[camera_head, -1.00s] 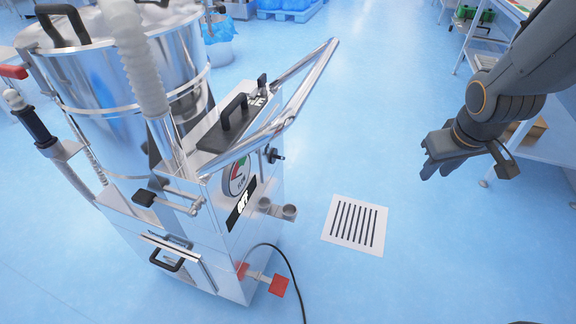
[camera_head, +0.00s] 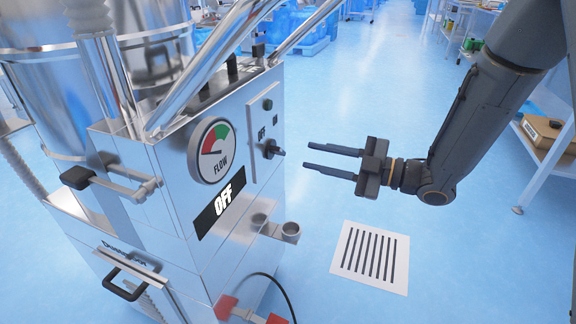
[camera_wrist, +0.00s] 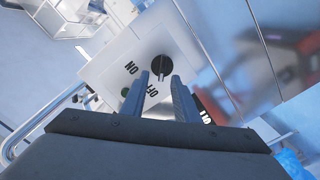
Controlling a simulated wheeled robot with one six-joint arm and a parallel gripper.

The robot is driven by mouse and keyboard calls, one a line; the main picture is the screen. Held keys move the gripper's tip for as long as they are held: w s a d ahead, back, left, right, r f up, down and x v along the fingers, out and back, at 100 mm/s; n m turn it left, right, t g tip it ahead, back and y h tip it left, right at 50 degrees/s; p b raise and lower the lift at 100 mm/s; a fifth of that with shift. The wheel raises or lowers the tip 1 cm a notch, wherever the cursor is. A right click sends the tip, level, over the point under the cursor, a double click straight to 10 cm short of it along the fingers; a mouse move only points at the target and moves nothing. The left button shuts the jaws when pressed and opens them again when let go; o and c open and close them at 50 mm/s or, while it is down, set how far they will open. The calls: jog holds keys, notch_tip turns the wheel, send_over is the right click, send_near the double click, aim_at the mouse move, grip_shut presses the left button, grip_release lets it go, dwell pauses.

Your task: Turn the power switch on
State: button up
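The power switch (camera_head: 272,149) is a black rotary knob on the steel machine's side panel, with OFF and ON labels around it. A black display (camera_head: 219,204) below the flow gauge reads OFF. My gripper (camera_head: 306,157) is open and empty, just right of the knob, its two fingers pointing at it and apart from it. In the wrist view the knob (camera_wrist: 162,68) lies just beyond and between the two fingertips (camera_wrist: 160,77). The OFF label there is partly hidden by the fingers.
The flow gauge (camera_head: 212,150) is left of the knob, and a green button (camera_head: 267,104) is above it. A metal bracket with cups (camera_head: 276,230) sticks out below. A floor grate (camera_head: 370,257) lies to the right. Bare floor surrounds my forearm; shelves stand farther right.

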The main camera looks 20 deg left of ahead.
aim_at(282, 152)
jog(key=shift+n+g, duration=0.3)
jog(key=shift+a+b, duration=0.85)
jog(key=shift+a, duration=3.15)
grip_shut()
